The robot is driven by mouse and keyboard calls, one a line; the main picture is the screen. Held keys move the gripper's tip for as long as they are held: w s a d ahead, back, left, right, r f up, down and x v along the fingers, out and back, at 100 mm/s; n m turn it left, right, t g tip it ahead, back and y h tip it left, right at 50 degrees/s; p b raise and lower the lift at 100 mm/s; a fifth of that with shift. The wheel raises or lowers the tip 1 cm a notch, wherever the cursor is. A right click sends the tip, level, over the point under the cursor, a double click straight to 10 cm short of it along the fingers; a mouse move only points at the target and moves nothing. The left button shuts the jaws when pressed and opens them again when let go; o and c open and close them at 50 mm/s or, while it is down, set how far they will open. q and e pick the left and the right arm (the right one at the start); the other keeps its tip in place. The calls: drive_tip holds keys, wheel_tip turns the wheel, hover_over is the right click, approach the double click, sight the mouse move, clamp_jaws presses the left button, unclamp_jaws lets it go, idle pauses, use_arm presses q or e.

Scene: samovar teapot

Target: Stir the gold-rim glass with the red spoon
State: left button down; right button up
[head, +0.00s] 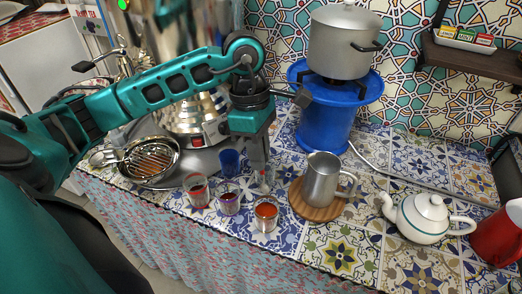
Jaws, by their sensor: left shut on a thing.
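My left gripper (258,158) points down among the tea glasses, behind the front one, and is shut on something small. What it holds is mostly hidden by the fingers; I take it as the red spoon, but its colour and tip are not clear. The front glass (266,213) holds orange-red tea. A glass with red contents (197,191) and one with darker contents (229,199) stand to its left. I cannot tell which rim is gold. My right gripper is not in view.
A blue cup (229,163) stands behind the glasses. A metal pitcher (321,180) on a wooden board (315,210) is close on the right, then a white teapot (422,217) and a red vessel (500,236). A samovar (196,110) and strainer bowl (151,160) stand left.

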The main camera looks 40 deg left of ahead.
sight(262, 190)
use_arm(q)
wheel_tip(262, 190, down, 6)
drive_tip(key=b, duration=0.4)
drive_tip(key=shift+a+f+b, duration=0.15)
drive_tip(key=shift+f+b, duration=0.05)
drive_tip(key=shift+b, duration=0.15)
drive_tip(key=shift+f+b, duration=0.55)
drive_tip(key=shift+f, duration=0.05)
drive_tip(key=shift+d+f+b, duration=0.15)
drive_tip(key=shift+f+b, duration=0.3)
drive_tip(key=shift+f, duration=0.05)
drive_tip(key=shift+d+f+b, duration=0.15)
drive_tip(key=shift+f+b, duration=0.25)
drive_tip(key=shift+f, duration=0.1)
drive_tip(key=shift+s+d+f+b, duration=0.1)
drive_tip(key=shift+d+f+b, duration=0.05)
drive_tip(key=shift+f+b, duration=0.55)
drive_tip(key=shift+f, duration=0.1)
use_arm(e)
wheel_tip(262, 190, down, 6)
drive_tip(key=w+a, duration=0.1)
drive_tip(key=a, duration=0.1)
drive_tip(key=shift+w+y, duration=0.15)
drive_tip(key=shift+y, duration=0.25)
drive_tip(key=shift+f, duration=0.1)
